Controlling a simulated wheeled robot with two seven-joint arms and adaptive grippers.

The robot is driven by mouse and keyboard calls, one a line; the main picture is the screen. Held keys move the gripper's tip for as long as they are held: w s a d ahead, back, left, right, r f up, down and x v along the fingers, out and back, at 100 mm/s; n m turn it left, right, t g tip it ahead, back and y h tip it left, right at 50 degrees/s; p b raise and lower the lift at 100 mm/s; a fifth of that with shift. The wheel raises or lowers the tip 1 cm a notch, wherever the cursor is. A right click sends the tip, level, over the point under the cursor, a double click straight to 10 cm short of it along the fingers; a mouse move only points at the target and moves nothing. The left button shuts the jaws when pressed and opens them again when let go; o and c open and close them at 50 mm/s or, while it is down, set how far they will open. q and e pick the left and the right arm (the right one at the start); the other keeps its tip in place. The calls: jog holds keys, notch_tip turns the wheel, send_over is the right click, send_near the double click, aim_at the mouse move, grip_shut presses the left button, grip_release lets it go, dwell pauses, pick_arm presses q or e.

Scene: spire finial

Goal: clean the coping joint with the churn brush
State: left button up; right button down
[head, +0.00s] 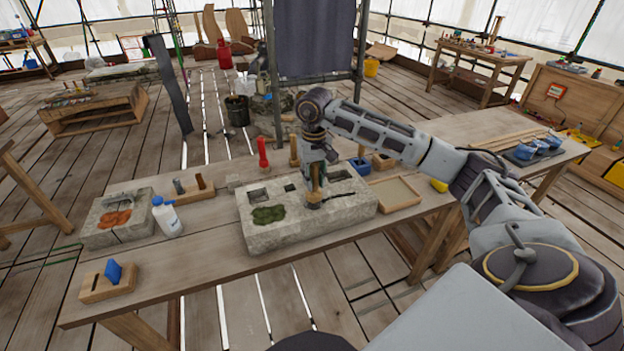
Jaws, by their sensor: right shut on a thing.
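A grey stone coping block (275,237) lies on the wooden workbench, with square sockets and a green mossy patch (268,214) on its top. A dark line, perhaps the joint (340,197), runs at the right part of its top. My right gripper (315,183) points down over the block and is shut on a wooden-handled brush (314,195). The brush's lower end is at the block's top, right of the green patch. Whether its bristles touch the stone is hard to tell. My left gripper is not in view.
A white bottle (168,217) and a stone with an orange patch (118,219) stand left of the block. A red-handled tool (263,153) stands behind it. A shallow wooden tray (395,193) lies right. A blue-topped wooden holder (108,281) sits at the front left.

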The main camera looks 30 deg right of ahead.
jog(key=shift+s+d, duration=0.1)
jog(key=shift+d, duration=0.4)
jog(key=shift+s+d, duration=0.2)
jog(key=shift+d, duration=0.4)
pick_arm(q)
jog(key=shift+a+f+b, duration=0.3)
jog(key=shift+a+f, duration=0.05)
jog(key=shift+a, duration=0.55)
pick_arm(e)
jog(key=shift+d+r, duration=0.1)
jog(key=shift+d, duration=0.3)
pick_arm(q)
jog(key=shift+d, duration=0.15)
pick_arm(e)
jog(key=shift+d, duration=0.1)
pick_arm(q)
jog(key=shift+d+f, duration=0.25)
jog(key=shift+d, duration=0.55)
pick_arm(e)
jog(key=shift+s+d, duration=0.25)
jog(key=shift+d, duration=0.45)
